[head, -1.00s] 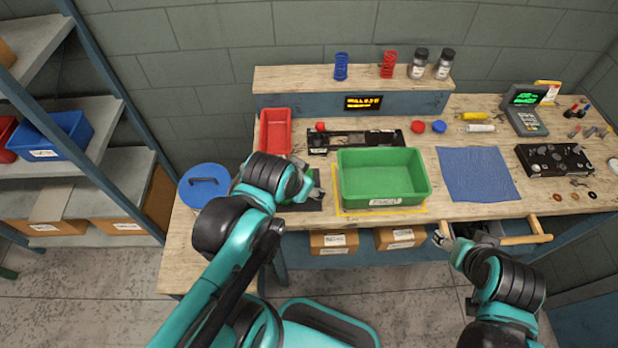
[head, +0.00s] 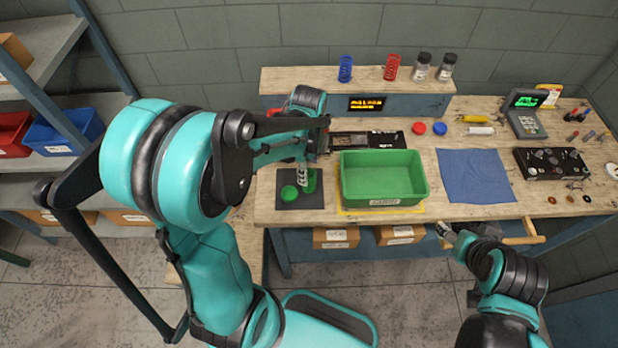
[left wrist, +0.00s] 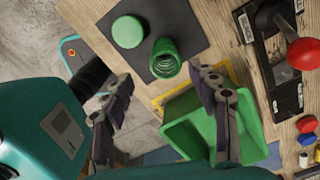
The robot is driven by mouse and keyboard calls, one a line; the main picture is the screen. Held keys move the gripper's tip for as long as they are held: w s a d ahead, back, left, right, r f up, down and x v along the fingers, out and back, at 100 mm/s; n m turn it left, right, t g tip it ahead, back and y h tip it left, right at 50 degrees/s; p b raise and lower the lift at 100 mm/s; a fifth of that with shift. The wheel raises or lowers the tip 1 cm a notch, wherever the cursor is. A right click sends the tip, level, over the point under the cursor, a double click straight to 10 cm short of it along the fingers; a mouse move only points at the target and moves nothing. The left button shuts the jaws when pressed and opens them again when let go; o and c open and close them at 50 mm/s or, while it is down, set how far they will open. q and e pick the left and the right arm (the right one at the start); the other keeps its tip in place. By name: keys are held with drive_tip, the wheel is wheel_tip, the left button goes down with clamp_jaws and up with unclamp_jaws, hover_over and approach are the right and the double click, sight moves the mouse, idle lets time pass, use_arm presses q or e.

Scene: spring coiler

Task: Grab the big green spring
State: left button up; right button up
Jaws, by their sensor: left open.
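The big green spring (head: 310,181) stands on a dark mat (head: 317,201), left of the green bin, beside a round green disc (head: 289,193). In the head view my left gripper (head: 302,174) partly covers the spring. The left wrist view shows the spring (left wrist: 165,58) from above, its coils visible at the near end. There my left gripper (left wrist: 163,76) is open, one finger on each side of the spring's line, with the spring beyond the fingertips; I see no contact. My right gripper (head: 446,233) is at the bench's front edge by a drawer handle; its jaws are too small to judge.
The green bin (head: 384,200) stands just right of the mat. A coiler (left wrist: 268,60) with a red-knobbed lever (left wrist: 303,54) lies behind. A blue cloth (head: 475,188) lies to the right. Smaller blue (head: 345,69) and red (head: 392,67) springs stand on the shelf.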

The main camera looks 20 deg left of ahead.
sight(309, 173)
use_arm(q)
wheel_tip(309, 173, down, 3)
drive_tip(key=shift+w+b, duration=0.1)
drive_tip(key=shift+b, duration=0.4)
drive_tip(key=f, duration=0.1)
drive_tip(key=f+b, duration=0.1)
drive_tip(key=f, duration=0.1)
drive_tip(key=f+b, duration=0.1)
drive_tip(key=shift+w+a+f, duration=0.15)
drive_tip(key=shift+w+f, duration=0.2)
drive_tip(key=shift+f, duration=0.05)
drive_tip(key=shift+r, duration=0.1)
clamp_jaws()
